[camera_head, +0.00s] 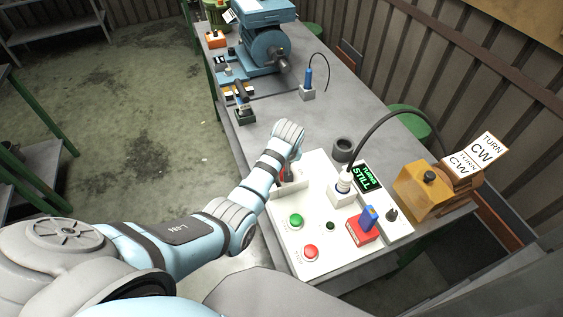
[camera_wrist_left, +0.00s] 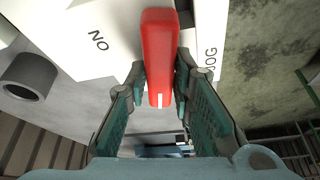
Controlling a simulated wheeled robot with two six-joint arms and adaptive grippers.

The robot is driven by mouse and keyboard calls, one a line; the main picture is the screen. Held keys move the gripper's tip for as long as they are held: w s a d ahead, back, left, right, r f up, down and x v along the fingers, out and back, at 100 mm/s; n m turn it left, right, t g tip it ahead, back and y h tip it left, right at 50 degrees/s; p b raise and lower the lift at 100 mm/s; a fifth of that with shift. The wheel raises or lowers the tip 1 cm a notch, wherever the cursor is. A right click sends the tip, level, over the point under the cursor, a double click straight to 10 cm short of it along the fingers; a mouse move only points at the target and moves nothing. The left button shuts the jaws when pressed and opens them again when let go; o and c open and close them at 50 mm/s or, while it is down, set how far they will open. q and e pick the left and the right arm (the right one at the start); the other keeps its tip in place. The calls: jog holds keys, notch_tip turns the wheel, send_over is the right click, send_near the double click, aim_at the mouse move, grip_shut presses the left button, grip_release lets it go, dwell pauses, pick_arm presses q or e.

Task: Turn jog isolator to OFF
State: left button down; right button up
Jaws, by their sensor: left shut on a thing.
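The jog isolator's red handle (camera_wrist_left: 160,45) shows large in the left wrist view, with a white mark near its lower end. My left gripper (camera_wrist_left: 160,78) is shut on this handle, one finger on each side. White plates beside the handle carry the letters "ON" and "JOG", seen turned around; no "OFF" label can be read. In the head view my left gripper (camera_head: 284,174) is at the far left part of the white control panel (camera_head: 312,182), and only a bit of the red handle (camera_head: 281,174) shows below my wrist. My right gripper is in neither view.
The panel holds a green button (camera_head: 295,220), a red button (camera_head: 311,252), a red-and-blue switch block (camera_head: 365,226), a black knob (camera_head: 391,214) and a plugged cable. A lit display (camera_head: 366,178) reads "STILL". A grey cup (camera_head: 343,149) stands behind; a blue machine (camera_head: 265,48) is farther back.

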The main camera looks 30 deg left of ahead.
pick_arm(q)
jog(key=shift+w+n+g+y, duration=0.1)
jog(key=shift+n+g+y, duration=0.25)
jog(key=shift+n, duration=0.85)
jog(key=c, duration=1.4)
grip_release()
jog(key=v, duration=1.2)
jog(key=shift+f, duration=0.1)
